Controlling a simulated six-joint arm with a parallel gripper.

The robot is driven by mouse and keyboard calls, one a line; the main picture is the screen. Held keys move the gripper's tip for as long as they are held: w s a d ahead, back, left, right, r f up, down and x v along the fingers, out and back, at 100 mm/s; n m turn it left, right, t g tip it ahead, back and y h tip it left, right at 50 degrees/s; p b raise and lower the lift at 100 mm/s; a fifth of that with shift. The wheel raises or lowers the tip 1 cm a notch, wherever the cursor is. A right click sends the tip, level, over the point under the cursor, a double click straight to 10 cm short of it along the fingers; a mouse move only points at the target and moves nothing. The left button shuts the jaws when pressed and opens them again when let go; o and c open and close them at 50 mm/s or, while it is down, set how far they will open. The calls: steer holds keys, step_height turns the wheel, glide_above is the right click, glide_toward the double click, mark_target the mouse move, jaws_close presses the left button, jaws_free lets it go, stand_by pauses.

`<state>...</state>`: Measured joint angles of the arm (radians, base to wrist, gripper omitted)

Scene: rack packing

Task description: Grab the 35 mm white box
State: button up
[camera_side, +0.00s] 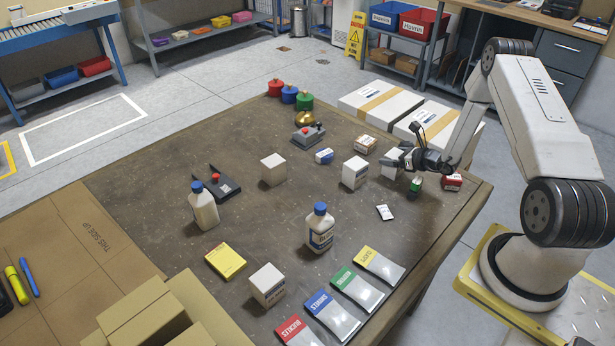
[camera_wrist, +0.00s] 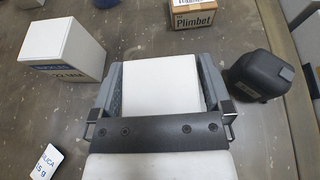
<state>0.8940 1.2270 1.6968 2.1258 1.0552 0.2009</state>
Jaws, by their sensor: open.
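My gripper (camera_side: 406,161) is low over the right part of the table. In the wrist view my gripper (camera_wrist: 160,82) is open, with one grey jaw on each side of a plain white box (camera_wrist: 160,88). I cannot tell whether the jaws touch it. This white box (camera_side: 391,164) is partly hidden by my gripper in the side view. Other white boxes stand at the table's middle (camera_side: 273,170) and front (camera_side: 267,285). No 35 mm marking is legible.
A small brown box (camera_wrist: 196,17) lies beyond the jaws, and a dark rounded object (camera_wrist: 261,76) is close to the right jaw. A silica packet (camera_side: 385,212) lies nearby. Two large cartons (camera_side: 381,103) stand behind.

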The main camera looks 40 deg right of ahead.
steer(key=c, duration=1.3)
steer(key=shift+r, duration=0.2)
steer(key=shift+r, duration=0.75)
steer(key=s+a+r, duration=0.7)
steer(key=s+r, duration=0.4)
steer(key=s, duration=0.1)
steer(key=shift+r, duration=0.1)
